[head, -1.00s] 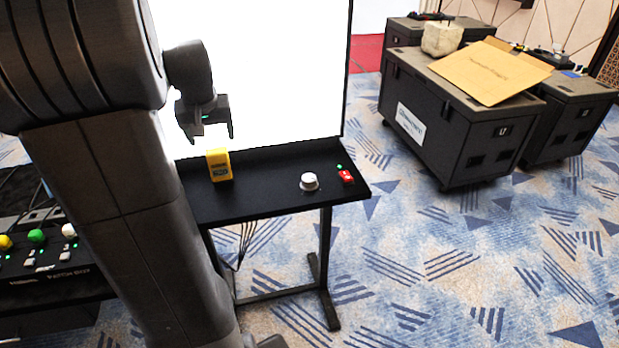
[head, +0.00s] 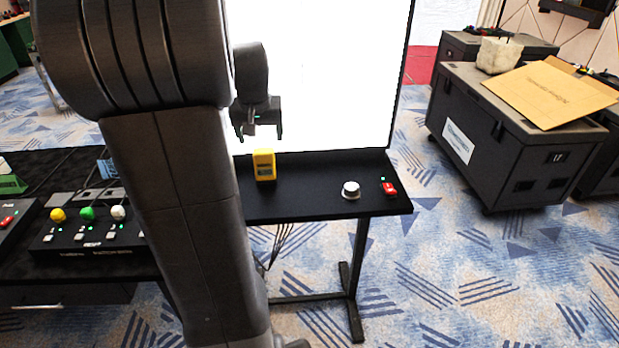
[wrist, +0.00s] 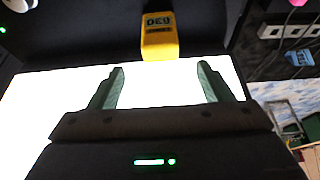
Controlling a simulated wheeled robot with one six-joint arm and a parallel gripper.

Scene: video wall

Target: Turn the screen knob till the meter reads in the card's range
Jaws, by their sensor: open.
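A white round knob (head: 351,190) stands on the right part of a narrow black table (head: 300,205). A yellow meter (head: 264,165) with a small display stands on the same table, left of the knob. A large lit white screen (head: 335,75) rises behind the table. My gripper (head: 262,136) is open and empty, above and behind the meter, before the screen. In the wrist view my fingers (wrist: 160,85) are wide apart. I cannot see a card with a range.
A red switch (head: 388,187) with a green light sits right of the knob. A black patch box (head: 95,235) with coloured knobs is at the left. Black cases (head: 500,150) stand at the right, topped by cardboard (head: 550,90). Carpet between them is open.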

